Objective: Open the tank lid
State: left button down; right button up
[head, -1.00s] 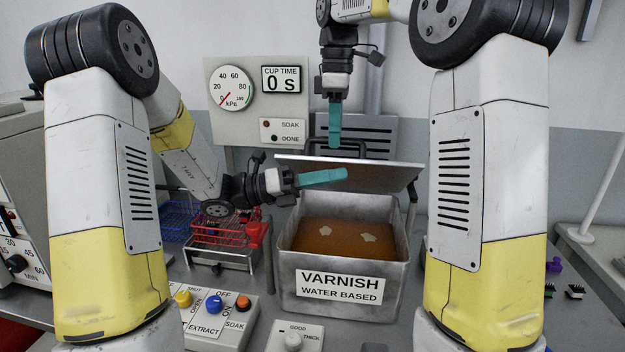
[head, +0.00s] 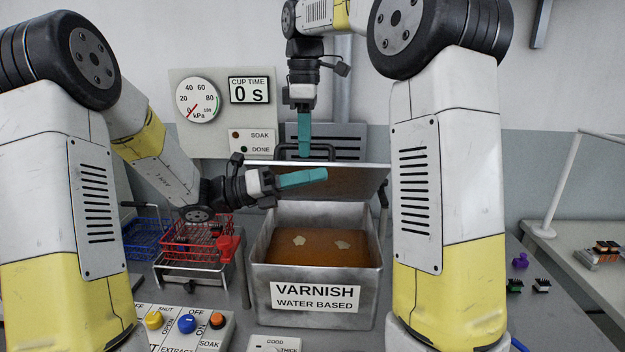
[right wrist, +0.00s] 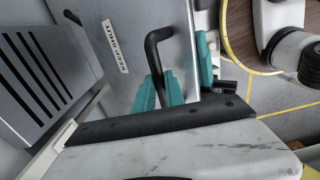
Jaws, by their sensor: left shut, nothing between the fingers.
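The grey metal tank (head: 262,292), labelled VARNISH WATER BASED, stands in the middle of the head view with brown liquid inside. Its lid (head: 360,180) is raised and tilted at the back, underside towards me. The black lid handle (head: 284,150) is on the far side; it shows in the right wrist view (right wrist: 152,42). My left gripper (head: 325,175) is shut and empty, in front of the lid's underside; contact is unclear. My right gripper (head: 304,155) points down at the handle. Its teal fingers lie close around the handle in the right wrist view; their grip is unclear.
A red basket (head: 205,240) on a stand and a blue basket (head: 145,240) are left of the tank. A control box (head: 187,325) with coloured knobs is at front left. A gauge panel (head: 215,145) is behind. Small connectors (head: 515,286) lie at right.

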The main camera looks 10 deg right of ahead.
jog(key=o, duration=0.3)
jog(key=shift+s+f, duration=0.15)
jog(key=shift+s, duration=0.15)
jog(key=shift+o, duration=0.7)
jog(key=shift+a, duration=0.1)
jog(key=shift+r, duration=0.2)
